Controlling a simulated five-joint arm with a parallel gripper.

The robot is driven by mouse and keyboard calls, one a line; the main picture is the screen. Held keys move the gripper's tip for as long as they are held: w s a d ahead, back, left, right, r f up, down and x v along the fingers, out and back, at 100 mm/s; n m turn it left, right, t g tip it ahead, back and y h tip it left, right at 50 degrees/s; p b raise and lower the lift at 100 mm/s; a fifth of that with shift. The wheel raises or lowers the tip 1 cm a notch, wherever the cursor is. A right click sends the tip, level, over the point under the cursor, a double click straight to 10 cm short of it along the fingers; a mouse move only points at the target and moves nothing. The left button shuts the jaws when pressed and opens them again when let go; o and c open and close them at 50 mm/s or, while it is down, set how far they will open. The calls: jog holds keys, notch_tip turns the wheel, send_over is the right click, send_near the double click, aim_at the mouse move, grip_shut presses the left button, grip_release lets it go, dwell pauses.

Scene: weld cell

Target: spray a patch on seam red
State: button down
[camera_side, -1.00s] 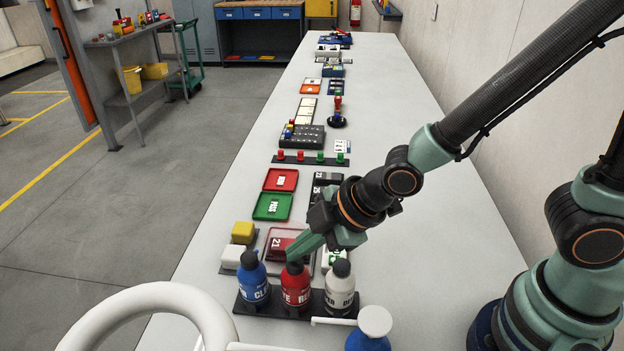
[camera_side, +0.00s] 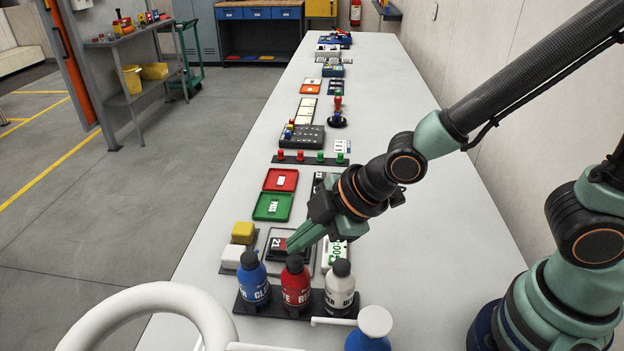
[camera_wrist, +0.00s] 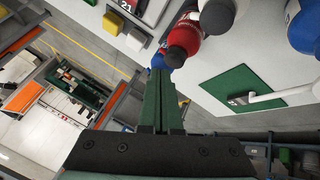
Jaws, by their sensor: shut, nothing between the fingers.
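A plate marked 21 (camera_side: 277,244) lies in a light tray (camera_side: 268,262) behind the bottle rack. It looks dark with some red on it, and my fingers hide part of it. Its edge shows at the top of the wrist view, with a red area (camera_wrist: 130,5). A red bottle (camera_side: 296,290) stands upright in the black rack, between a blue bottle (camera_side: 253,280) and a grey-white bottle (camera_side: 340,290). My gripper (camera_side: 290,248) is shut and empty, above and just behind the red bottle's cap. In the wrist view its fingertips (camera_wrist: 162,74) lie below the red bottle (camera_wrist: 185,38).
Yellow (camera_side: 243,232) and white blocks stand left of the tray. Green (camera_side: 272,206) and red trays (camera_side: 281,179) lie farther back, with a row of red and green knobs (camera_side: 310,158) beyond. A blue bottle with a white top (camera_side: 375,325) stands at the front right.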

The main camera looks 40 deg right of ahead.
jog(key=shift+r, duration=2.5)
dwell(0.7)
notch_tip(320, 180, up, 4)
jog(key=shift+a+f, duration=0.1)
dwell(0.3)
send_near(300, 260)
jog(key=shift+w+a+f, duration=0.6)
jog(key=shift+w, duration=0.2)
jog(key=shift+w+a+f, duration=0.55)
jog(key=shift+w, duration=0.25)
jog(key=shift+w+a+f, duration=0.6)
jog(key=shift+w, duration=0.2)
jog(key=shift+w+d+f, duration=0.1)
jog(key=shift+f, duration=0.35)
